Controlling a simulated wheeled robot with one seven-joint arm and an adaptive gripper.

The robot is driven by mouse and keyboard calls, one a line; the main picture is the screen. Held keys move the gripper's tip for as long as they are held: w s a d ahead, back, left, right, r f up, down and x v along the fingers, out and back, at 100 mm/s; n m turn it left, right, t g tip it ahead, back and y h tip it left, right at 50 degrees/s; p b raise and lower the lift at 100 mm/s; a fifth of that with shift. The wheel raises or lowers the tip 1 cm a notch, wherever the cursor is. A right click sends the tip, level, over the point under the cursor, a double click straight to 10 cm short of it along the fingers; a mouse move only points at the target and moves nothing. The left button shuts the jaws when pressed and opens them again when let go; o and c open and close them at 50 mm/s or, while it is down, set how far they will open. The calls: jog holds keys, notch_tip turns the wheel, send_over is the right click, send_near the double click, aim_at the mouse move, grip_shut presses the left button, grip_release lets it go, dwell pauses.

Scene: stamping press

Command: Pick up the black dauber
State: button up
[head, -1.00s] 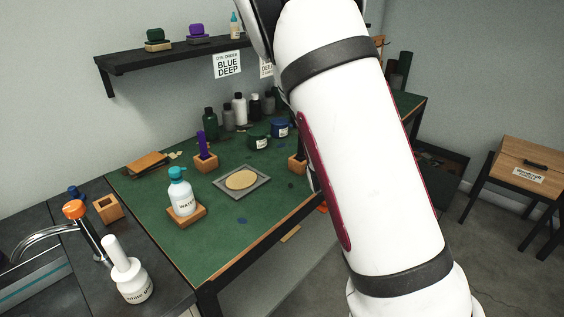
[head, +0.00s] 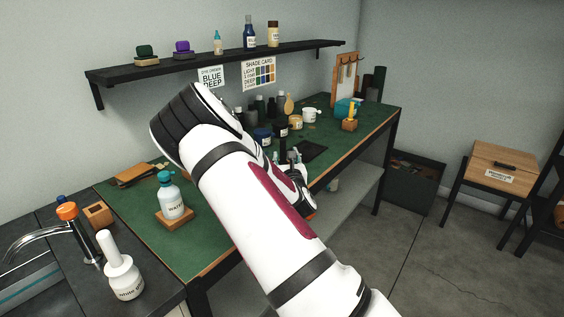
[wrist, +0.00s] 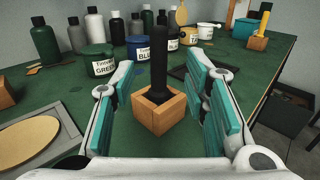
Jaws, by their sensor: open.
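The black dauber (wrist: 159,68) stands upright in a small wooden holder (wrist: 160,112) on the green bench top, in the middle of the wrist view. Its dark handle (head: 283,138) also shows in the head view, close to the fingertips. My gripper (wrist: 158,82) is open and empty. Its teal-padded fingers are on either side of the dauber and its holder, with a visible gap to each. In the head view, my arm hides the holder and part of the bench.
Behind the dauber stand a green-labelled jar (wrist: 101,61), a blue-labelled jar (wrist: 139,47) and several bottles. A grey tray with a tan pad (wrist: 31,144) lies at left. A yellow-handled dauber (wrist: 262,28) stands far right. A dark flat mat (wrist: 193,72) lies behind the right finger.

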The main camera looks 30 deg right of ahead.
aim_at(283, 150)
jog(key=shift+x, duration=3.5)
jog(key=shift+f, duration=0.1)
grip_shut()
